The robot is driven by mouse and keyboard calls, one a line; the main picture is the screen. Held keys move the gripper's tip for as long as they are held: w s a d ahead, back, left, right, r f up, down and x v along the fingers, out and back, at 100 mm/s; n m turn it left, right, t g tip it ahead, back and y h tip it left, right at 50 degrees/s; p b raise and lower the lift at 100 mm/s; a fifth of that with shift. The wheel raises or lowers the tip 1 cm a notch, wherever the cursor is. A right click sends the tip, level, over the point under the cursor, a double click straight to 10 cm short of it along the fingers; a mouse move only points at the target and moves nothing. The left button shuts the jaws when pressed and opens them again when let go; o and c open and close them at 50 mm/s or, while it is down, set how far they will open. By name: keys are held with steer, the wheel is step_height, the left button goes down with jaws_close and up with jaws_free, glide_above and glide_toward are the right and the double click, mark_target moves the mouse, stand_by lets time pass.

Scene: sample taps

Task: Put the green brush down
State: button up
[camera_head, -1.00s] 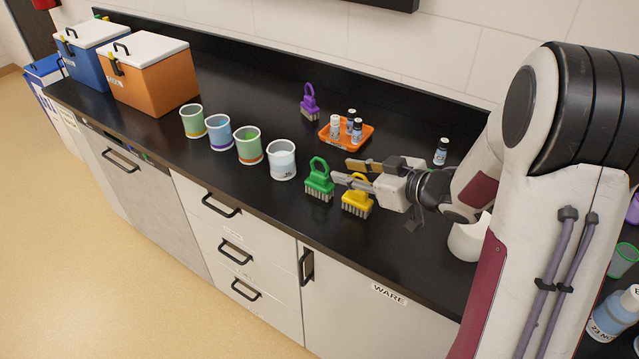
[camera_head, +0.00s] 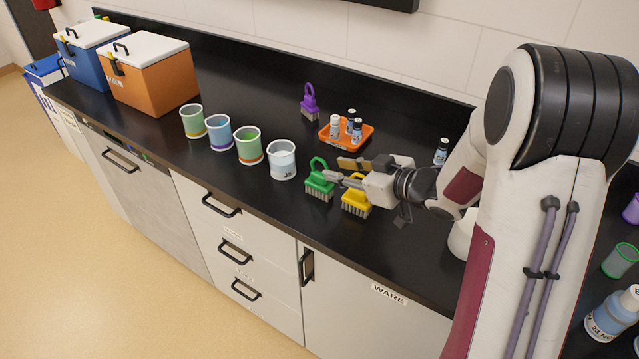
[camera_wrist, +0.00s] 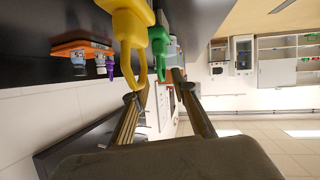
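The green brush (camera_head: 319,184) stands upright, bristles down, on the black counter, just left of the yellow brush (camera_head: 356,196). My gripper (camera_head: 332,168) reaches in from the right, with its fingers apart and tips close to the green brush's handle. In the wrist view, my gripper (camera_wrist: 160,92) is open, and the green brush (camera_wrist: 159,45) shows ahead, roughly between the fingertips. The yellow brush (camera_wrist: 131,35) hangs in that view beside it, its handle loop near the left finger. I cannot tell whether a finger touches either handle.
A purple brush (camera_head: 310,104) and an orange tray (camera_head: 364,133) with small bottles stand behind. Several cups, including a white one (camera_head: 282,160), line up to the left. A lone bottle (camera_head: 441,152) stands behind my arm. The counter in front of the tray's left side is clear.

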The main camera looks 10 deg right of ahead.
mark_target(327, 166)
steer(key=shift+x, duration=2.6)
steer(key=shift+r, duration=0.15)
jaws_close()
